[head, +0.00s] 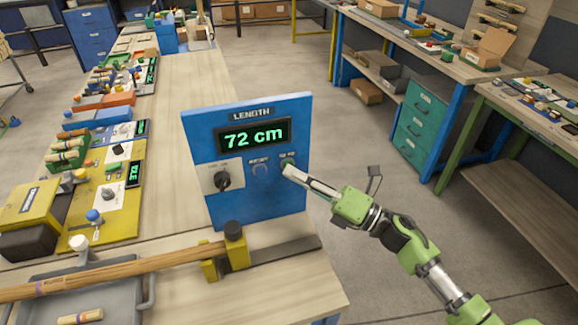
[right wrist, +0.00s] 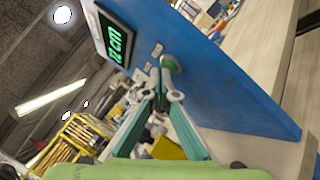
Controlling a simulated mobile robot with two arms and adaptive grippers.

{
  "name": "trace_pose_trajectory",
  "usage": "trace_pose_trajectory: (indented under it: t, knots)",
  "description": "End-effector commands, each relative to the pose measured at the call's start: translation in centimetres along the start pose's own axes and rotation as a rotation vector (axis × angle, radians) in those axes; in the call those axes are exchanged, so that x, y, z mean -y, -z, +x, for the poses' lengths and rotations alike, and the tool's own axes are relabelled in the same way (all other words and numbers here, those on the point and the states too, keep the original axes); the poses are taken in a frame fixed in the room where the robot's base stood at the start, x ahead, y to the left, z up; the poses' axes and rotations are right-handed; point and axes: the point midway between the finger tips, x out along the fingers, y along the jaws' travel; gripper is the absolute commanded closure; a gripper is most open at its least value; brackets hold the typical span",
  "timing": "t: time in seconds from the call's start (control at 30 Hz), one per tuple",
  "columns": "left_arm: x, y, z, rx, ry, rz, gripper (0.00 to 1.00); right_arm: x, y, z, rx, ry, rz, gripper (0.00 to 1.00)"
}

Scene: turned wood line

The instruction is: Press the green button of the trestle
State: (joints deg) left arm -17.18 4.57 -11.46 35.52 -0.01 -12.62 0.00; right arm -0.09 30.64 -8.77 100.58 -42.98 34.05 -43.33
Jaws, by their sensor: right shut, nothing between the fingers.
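The blue trestle panel (head: 260,195) stands upright on the wooden table, with a LENGTH display (head: 253,137) reading 72 cm. Below the display are a black knob (head: 222,181) on a white plate, a blue button (head: 260,170) and the green button (head: 288,163). My right gripper (head: 290,172) is shut and empty, its fingertips at the green button and partly covering it. In the right wrist view the green button (right wrist: 171,64) shows just beyond the fingertips (right wrist: 160,78). I cannot tell whether they touch or press it. My left gripper is not in view.
A wooden rod (head: 120,272) lies across the table front, ending at a yellow clamp (head: 236,250). A grey tray (head: 130,302) is below it. Several colourful devices line the table's left side. Open floor lies right of the table, before a bench with teal drawers (head: 421,122).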

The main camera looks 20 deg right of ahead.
Motion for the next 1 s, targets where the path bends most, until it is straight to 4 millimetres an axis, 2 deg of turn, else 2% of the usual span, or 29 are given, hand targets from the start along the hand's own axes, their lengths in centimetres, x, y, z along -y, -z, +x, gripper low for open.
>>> trace_pose_trajectory:
  t: [0.3,0.67,1.0]
  knots:
    - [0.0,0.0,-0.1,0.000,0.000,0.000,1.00,-0.7,0.7,-1.0,0.001,0.001,0.001,1.00]
    - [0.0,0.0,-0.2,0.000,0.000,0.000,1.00,-0.8,0.8,-1.2,0.000,0.000,0.000,1.00]
    - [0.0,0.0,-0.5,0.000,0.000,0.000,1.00,-2.4,2.5,-3.3,-0.001,0.001,0.001,1.00]
